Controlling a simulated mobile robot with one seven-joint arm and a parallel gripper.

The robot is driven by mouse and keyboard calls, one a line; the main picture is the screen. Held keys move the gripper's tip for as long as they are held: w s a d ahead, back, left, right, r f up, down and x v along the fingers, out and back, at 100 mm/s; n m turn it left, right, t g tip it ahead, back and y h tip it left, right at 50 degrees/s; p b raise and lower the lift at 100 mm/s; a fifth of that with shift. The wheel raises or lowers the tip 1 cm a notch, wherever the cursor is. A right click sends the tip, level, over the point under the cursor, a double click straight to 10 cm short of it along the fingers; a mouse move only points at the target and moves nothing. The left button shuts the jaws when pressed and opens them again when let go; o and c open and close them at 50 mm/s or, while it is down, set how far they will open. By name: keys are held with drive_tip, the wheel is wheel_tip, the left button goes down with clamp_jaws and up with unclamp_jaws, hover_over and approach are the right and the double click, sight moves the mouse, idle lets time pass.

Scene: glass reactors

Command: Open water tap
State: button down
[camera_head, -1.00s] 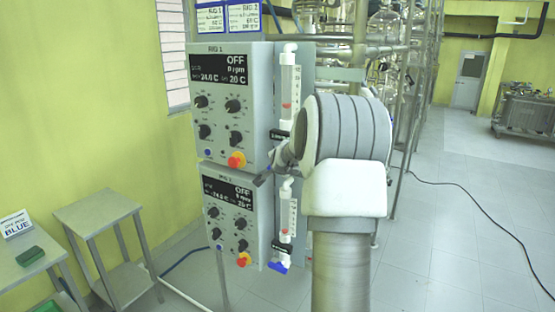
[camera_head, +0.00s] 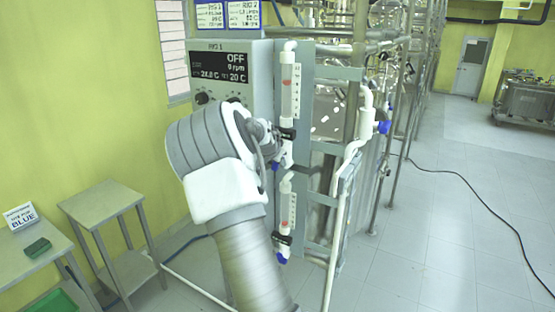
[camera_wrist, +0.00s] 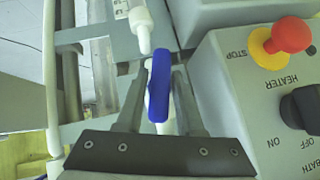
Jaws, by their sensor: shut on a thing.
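The blue tap handle (camera_wrist: 159,88) stands between the two fingers of my gripper (camera_wrist: 161,76) in the wrist view, in line with the white pipe above it. My gripper is shut on this handle. In the head view a bit of the same blue handle (camera_head: 275,166) shows below the upper flow meter (camera_head: 290,85), beside my wrist. My arm hides most of the gripper there. A second blue handle (camera_head: 281,257) sits under the lower flow meter (camera_head: 287,205). A third blue handle (camera_head: 384,127) is on the white pipe to the right.
The RIG 1 control box (camera_head: 222,65) is left of the flow meters, and my arm covers its lower part. In the wrist view its red stop knob (camera_wrist: 290,35) is close on the right. A metal frame with glassware (camera_head: 385,75) stands behind. The floor (camera_head: 440,230) at right is clear except for a black cable.

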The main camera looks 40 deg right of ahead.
drive_tip(key=shift+n+g+h, duration=0.3)
drive_tip(key=shift+n+g, duration=0.2)
drive_tip(key=shift+g, duration=0.4)
drive_tip(key=c, duration=0.7)
unclamp_jaws()
drive_tip(key=b+v, duration=0.3)
drive_tip(key=v, duration=1.4)
drive_tip(key=shift+a+r+b, duration=0.1)
drive_tip(key=shift+a+b, duration=0.05)
drive_tip(key=shift+b, duration=0.25)
